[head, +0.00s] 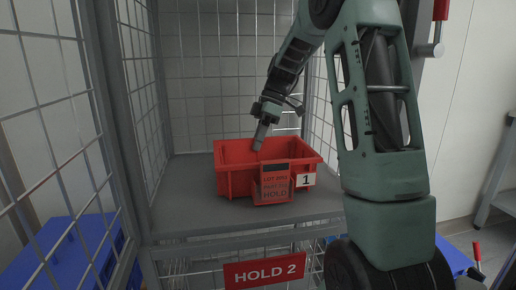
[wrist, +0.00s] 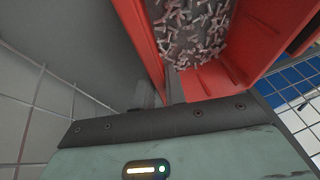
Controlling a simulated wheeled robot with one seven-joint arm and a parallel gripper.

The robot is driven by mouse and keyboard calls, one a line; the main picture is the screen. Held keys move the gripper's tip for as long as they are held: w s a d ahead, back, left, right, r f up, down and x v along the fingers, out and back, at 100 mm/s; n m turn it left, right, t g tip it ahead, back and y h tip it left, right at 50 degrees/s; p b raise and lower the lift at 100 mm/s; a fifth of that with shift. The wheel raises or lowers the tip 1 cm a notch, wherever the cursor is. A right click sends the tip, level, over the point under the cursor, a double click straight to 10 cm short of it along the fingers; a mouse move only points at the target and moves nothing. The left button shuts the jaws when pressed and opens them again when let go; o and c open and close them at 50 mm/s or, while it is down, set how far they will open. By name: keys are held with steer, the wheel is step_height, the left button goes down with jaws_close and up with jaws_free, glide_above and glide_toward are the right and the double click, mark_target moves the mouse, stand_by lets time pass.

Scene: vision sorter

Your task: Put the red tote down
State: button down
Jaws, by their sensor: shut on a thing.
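The red tote (head: 232,181) sits upright in the wire cage, at the level of the grey shelf, in the head view. Its front carries a red "HOLD" card and a white label with a 1. My gripper (head: 261,140) comes down from behind and is shut on the tote's back wall. In the wrist view my gripper (wrist: 170,88) has its fingers at the red wall of the tote (wrist: 141,36), with many small pale pieces (wrist: 195,30) inside. Whether the tote's underside touches the shelf is hard to tell.
The grey shelf (head: 180,205) has bare room left of the tote. Wire mesh walls (head: 215,70) stand at the back and sides. A red "HOLD 2" sign (head: 264,270) hangs at the front below the shelf. A blue bin (head: 60,255) is low at left.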

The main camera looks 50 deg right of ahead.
steer(key=shift+f, duration=0.15)
steer(key=c, duration=1.5)
jaws_free()
steer(key=shift+f, duration=0.1)
steer(key=shift+o, duration=0.2)
steer(key=w+p+v, duration=0.1)
steer(key=p+v, duration=0.5)
steer(key=v, duration=0.6)
steer(key=shift+s, duration=0.45)
steer(key=shift+s+a, duration=0.1)
steer(key=shift+a, duration=0.05)
